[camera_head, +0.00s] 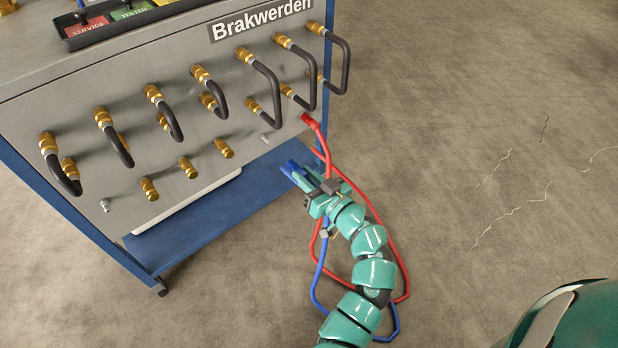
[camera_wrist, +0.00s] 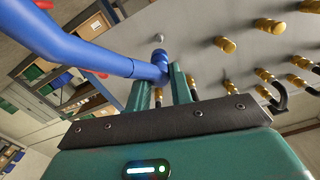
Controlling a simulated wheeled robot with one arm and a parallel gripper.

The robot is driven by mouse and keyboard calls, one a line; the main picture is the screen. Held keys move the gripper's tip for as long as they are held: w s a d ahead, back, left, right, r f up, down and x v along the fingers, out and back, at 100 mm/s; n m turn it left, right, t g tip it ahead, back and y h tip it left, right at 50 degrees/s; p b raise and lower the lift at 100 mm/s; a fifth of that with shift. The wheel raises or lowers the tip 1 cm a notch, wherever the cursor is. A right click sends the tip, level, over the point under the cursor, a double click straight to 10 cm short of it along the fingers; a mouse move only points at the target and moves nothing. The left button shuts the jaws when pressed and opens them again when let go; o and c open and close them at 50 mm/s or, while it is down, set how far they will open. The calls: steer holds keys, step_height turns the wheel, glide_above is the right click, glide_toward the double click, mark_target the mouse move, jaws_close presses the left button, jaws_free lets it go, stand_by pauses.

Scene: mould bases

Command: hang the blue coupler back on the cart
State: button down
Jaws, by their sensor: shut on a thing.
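The blue coupler (camera_head: 291,168) is held at the tip of my gripper (camera_head: 306,181), in front of the lower right of the cart's grey panel (camera_head: 235,85). In the wrist view the blue coupler (camera_wrist: 160,62) sits between the two fingers of my gripper (camera_wrist: 161,88), which is shut on it. A blue hose (camera_wrist: 85,50) runs from it to the upper left. A small bare silver peg (camera_wrist: 159,37) shows just beyond the coupler; in the head view this peg (camera_head: 265,138) is above and left of it. I see no contact between them.
A red coupler (camera_head: 309,119) is on the panel, right of the peg; its red hose (camera_head: 402,265) loops past my arm to the floor. Brass fittings with black hoses line the panel. Another silver peg (camera_head: 104,205) is at lower left. A blue shelf (camera_head: 185,232) lies below.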

mark_target(295, 166)
steer(key=shift+p+x, duration=0.8)
steer(key=shift+x, duration=1.8)
steer(key=shift+b+x, duration=0.65)
steer(key=shift+x, duration=0.95)
steer(key=shift+r+m, duration=0.15)
steer(key=shift+m, duration=0.15)
steer(key=shift+w+a+m+b, duration=0.3)
steer(key=shift+w+a+b, duration=0.6)
steer(key=shift+w, duration=0.45)
steer(key=c, duration=1.2)
jaws_free()
steer(key=shift+a, duration=0.1)
